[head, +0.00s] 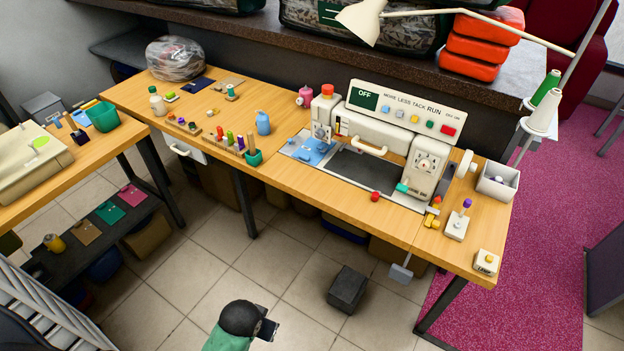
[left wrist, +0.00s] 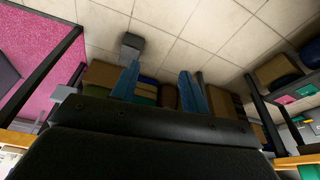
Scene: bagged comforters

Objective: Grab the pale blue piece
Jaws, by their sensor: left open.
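A pale blue flat piece (head: 316,150) lies at the left end of the sewing machine (head: 375,140), on the wooden table. Smaller light blue bits show on it, too small to make out. My left gripper (head: 268,328) is low at the bottom of the head view, in front of the table and well short of the piece. In the left wrist view its two blue fingers (left wrist: 158,70) stand apart with nothing between them. The piece is not seen in that view. My right gripper is not in view.
The wooden table (head: 290,185) holds a blue bottle (head: 263,123), a rack of spools (head: 232,145) and a red knob-like item (head: 375,196) near the front edge. A lamp (head: 362,20) overhangs the back. A dark grey box (head: 347,290) sits on the tiled floor.

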